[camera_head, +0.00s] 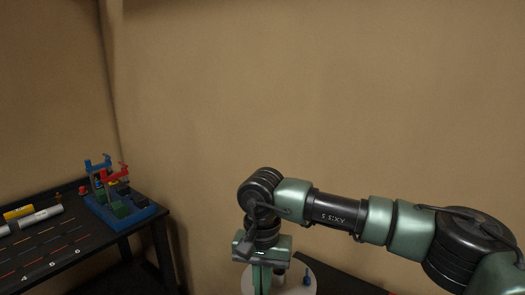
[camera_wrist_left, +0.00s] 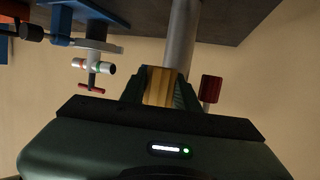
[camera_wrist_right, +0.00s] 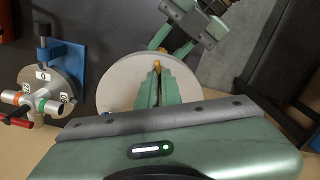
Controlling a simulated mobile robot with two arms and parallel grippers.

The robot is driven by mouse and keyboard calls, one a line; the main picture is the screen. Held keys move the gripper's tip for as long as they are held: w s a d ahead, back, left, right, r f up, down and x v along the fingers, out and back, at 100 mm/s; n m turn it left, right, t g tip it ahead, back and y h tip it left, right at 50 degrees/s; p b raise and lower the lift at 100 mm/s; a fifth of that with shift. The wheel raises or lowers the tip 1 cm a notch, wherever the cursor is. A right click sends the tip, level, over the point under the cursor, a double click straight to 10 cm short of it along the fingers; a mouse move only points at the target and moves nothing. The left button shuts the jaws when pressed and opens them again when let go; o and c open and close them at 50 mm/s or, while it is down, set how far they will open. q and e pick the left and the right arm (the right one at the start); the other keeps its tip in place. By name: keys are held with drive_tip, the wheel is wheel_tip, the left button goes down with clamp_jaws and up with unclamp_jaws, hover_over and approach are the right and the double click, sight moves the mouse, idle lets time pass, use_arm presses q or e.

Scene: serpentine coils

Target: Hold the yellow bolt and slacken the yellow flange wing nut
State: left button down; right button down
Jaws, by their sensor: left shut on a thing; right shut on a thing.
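In the left wrist view a yellow faceted piece (camera_wrist_left: 158,87), which looks like the yellow bolt, sits between the dark green fingers of my left gripper (camera_wrist_left: 159,92), shut on it. In the right wrist view the green fingers of my right gripper (camera_wrist_right: 158,82) are shut, with a small yellow tip (camera_wrist_right: 157,65) showing at their ends. This looks like part of the yellow flange wing nut, mostly hidden by the fingers. In the head view my right gripper (camera_head: 262,270) points down in front of a white round disc (camera_head: 305,270). My left gripper does not show there.
A grey post (camera_wrist_left: 181,35) and a red knob (camera_wrist_left: 211,88) stand close behind my left gripper. A valve with a red handle (camera_wrist_right: 17,119) is left of the disc (camera_wrist_right: 115,85). A dark side table (camera_head: 60,245) with markers and a blue tray (camera_head: 122,218) stands at left.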

drive_tip(key=shift+s+f+n, duration=0.1)
drive_tip(key=shift+f+n, duration=0.15)
drive_tip(key=shift+n, duration=0.25)
drive_tip(key=n, duration=0.4)
drive_tip(key=shift+n, duration=0.4)
drive_tip(key=n, duration=0.4)
drive_tip(key=shift+n, duration=0.4)
use_arm(q)
drive_tip(key=shift+d, duration=0.1)
use_arm(e)
drive_tip(key=c, duration=1.6)
unclamp_jaws()
drive_tip(key=shift+c, duration=0.2)
drive_tip(key=shift+r, duration=0.1)
drive_tip(key=shift+r, duration=2.35)
